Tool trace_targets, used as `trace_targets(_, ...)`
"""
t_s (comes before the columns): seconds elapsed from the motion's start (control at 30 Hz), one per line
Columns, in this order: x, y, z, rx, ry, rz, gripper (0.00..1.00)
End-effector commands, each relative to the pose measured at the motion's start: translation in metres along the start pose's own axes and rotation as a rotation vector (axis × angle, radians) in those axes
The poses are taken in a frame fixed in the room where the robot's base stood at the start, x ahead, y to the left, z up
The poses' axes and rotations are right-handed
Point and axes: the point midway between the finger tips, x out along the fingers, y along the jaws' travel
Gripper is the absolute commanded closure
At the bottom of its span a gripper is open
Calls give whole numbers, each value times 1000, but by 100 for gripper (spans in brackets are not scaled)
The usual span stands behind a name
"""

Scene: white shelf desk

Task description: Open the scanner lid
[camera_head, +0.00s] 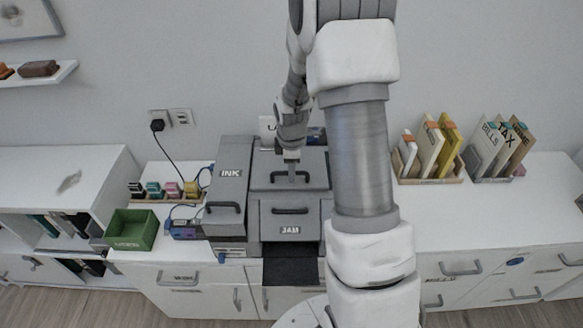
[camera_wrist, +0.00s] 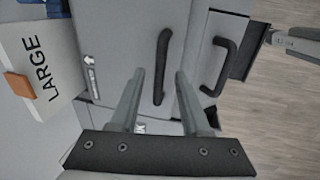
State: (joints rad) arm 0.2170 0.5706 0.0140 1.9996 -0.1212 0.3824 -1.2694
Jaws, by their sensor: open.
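The grey scanner lid (camera_head: 262,172) is the flat top panel of the printer, and it lies shut. Its dark bar handle (camera_wrist: 163,65) shows in the wrist view. My gripper (camera_head: 291,172) points down over the lid at this handle, and the arm partly hides the right side of the printer. In the wrist view my gripper (camera_wrist: 160,74) is open, with one finger on each side of the handle. I cannot tell whether the fingertips reach down beside the bar or touch it.
The JAM front panel (camera_head: 290,229) and the INK cover (camera_head: 231,173) have their own handles. A second handle (camera_wrist: 218,66) is close right of my fingers. A green bin (camera_head: 132,230) and ink bottles (camera_head: 172,189) stand left; file holders (camera_head: 430,150) stand right.

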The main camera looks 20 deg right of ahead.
Motion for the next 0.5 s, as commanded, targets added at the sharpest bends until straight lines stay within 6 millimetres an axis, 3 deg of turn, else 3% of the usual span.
trace_targets(0.37, 5, 0, 0, 0, 0, 2, 53)
trace_targets(0.5, 5, 0, 0, 0, 0, 2, 77)
